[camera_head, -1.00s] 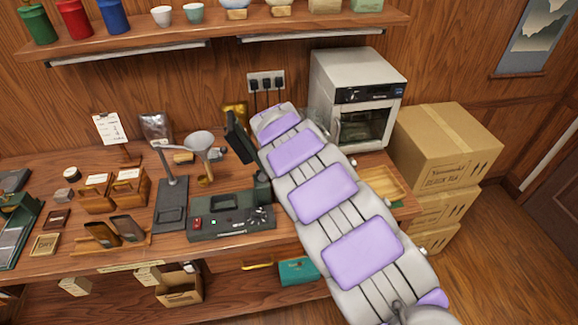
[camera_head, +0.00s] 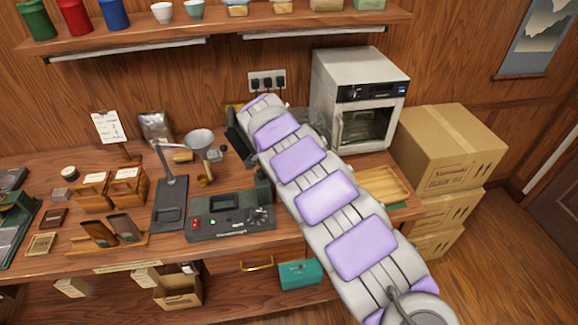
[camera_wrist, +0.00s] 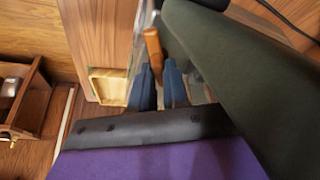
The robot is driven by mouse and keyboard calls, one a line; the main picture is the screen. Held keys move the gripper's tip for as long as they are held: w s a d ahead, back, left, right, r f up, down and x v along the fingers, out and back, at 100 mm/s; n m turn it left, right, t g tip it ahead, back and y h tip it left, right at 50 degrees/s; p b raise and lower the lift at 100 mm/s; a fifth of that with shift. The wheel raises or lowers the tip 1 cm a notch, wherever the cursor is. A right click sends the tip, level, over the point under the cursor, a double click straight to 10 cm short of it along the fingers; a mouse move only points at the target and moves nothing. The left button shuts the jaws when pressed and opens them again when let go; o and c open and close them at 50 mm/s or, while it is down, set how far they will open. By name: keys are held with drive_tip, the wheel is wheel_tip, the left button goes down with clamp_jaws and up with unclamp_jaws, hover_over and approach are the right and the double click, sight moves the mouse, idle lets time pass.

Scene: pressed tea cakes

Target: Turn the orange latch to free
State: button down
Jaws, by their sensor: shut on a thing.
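The orange latch (camera_wrist: 153,46) shows in the wrist view as a short orange-brown lever at the tips of my gripper's blue fingers. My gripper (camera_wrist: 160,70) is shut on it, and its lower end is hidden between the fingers. A large dark green body (camera_wrist: 245,75) stands close to the right of the fingers. In the head view my own arm hides the latch and the fingers.
A dark green machine (camera_head: 230,223) with knobs stands left of my arm, by a funnel (camera_head: 199,140). A wooden tray (camera_head: 381,186) lies right of the arm; it also shows in the wrist view (camera_wrist: 108,88). A white oven (camera_head: 357,80) and cardboard boxes (camera_head: 448,147) stand farther right.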

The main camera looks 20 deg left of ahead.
drive_tip(key=shift+s+f, duration=0.1)
drive_tip(key=shift+f, duration=0.05)
drive_tip(key=c, duration=1.2)
unclamp_jaws()
drive_tip(key=shift+a+f, duration=0.1)
drive_tip(key=shift+a, duration=0.1)
drive_tip(key=shift+o, duration=0.2)
drive_tip(key=shift+d+r, duration=0.1)
drive_tip(key=shift+r, duration=0.1)
drive_tip(key=shift+r, duration=0.2)
drive_tip(key=p+v, duration=0.1)
drive_tip(key=v, duration=0.5)
drive_tip(key=shift+a+r+p, duration=0.3)
drive_tip(key=shift+p, duration=0.1)
